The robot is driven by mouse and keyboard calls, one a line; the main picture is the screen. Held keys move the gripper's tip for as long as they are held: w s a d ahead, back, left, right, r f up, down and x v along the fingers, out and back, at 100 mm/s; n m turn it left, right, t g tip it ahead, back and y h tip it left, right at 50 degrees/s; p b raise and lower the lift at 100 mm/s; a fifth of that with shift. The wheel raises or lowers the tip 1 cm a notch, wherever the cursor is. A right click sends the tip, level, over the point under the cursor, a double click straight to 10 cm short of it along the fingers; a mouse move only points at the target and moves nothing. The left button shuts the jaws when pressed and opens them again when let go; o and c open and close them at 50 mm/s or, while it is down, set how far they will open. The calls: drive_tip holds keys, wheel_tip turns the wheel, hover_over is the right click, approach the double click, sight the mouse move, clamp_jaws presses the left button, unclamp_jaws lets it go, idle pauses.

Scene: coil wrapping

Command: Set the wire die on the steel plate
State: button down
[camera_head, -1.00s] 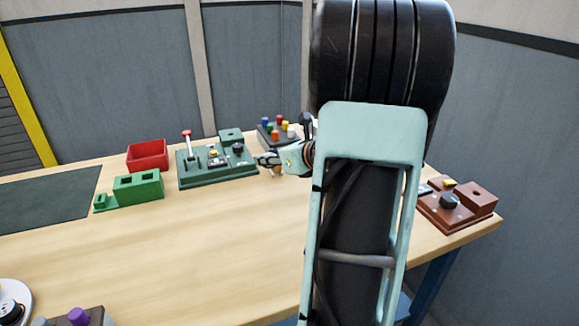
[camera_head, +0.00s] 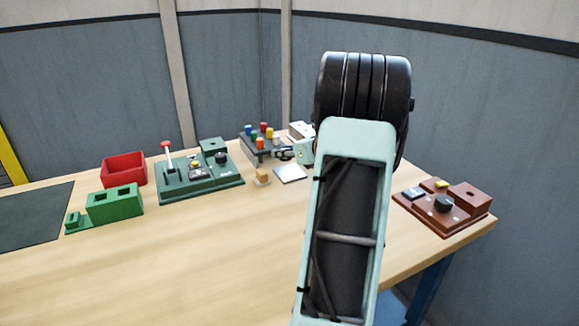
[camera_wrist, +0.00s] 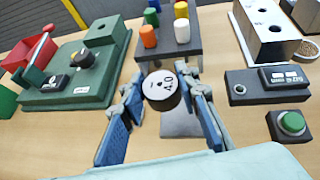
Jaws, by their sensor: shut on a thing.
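The wire die (camera_wrist: 161,90) is a short dark cylinder with a pale top face marked "4.0". My gripper (camera_wrist: 163,94) is shut on it, with a blue-padded finger on each side. The die looks to be held above or near the plate; the gap cannot be judged. In the head view my arm hides part of the gripper, and the die cannot be made out clearly.
A dark rack (camera_wrist: 165,52) of coloured pegs stands just behind the die. A green machine (camera_head: 200,178) stands left of the plate, a small wooden block (camera_head: 262,178) beside it. A display unit (camera_wrist: 268,84) and green button (camera_wrist: 291,122) lie right. The front table is clear.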

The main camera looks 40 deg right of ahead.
sight(289, 172)
drive_tip(key=d+f, duration=0.1)
drive_tip(key=w+d+f, duration=0.1)
drive_tip(key=f, duration=0.1)
drive_tip(key=shift+d+f, duration=0.1)
drive_tip(key=shift+d, duration=0.2)
drive_tip(key=shift+f+b, duration=0.4)
drive_tip(key=shift+f, duration=1)
drive_tip(key=shift+f, duration=0.1)
drive_tip(key=c, duration=1.5)
unclamp_jaws()
drive_tip(key=shift+f, duration=0.1)
drive_tip(key=shift+o, duration=0.2)
drive_tip(key=shift+r, duration=0.2)
drive_tip(key=v, duration=1.2)
drive_tip(key=shift+s+p, duration=0.1)
drive_tip(key=shift+p, duration=0.25)
